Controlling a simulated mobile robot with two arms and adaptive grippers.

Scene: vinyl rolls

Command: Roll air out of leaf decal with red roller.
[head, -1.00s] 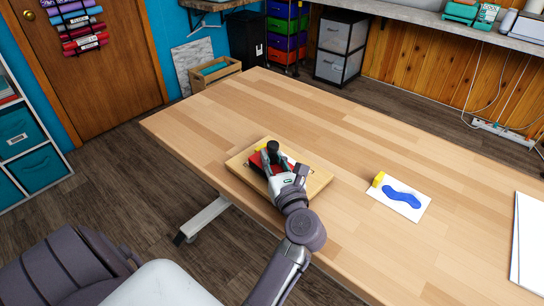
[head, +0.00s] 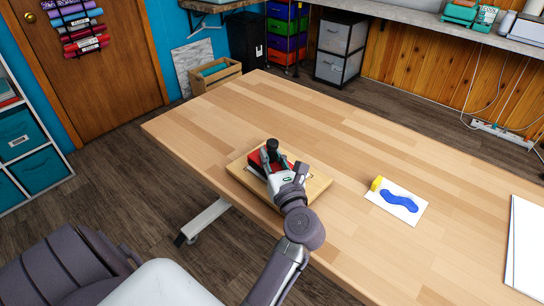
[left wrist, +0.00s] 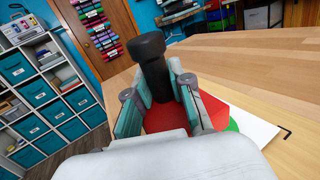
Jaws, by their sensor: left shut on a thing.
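My left gripper (head: 273,166) is shut on the black handle of the red roller (head: 255,160) above a wooden board (head: 317,186) at the table's near edge. The left wrist view shows the black handle upright between the fingers (left wrist: 160,85) and the red body (left wrist: 215,108) below them. A white sheet (left wrist: 262,132) with a bit of green, likely the leaf decal (left wrist: 233,126), shows beside the red body. Most of the decal is hidden by roller and gripper. My right gripper is not in view.
White sheets (head: 526,245) lie at the far right. The table (head: 300,120) is clear behind the board.

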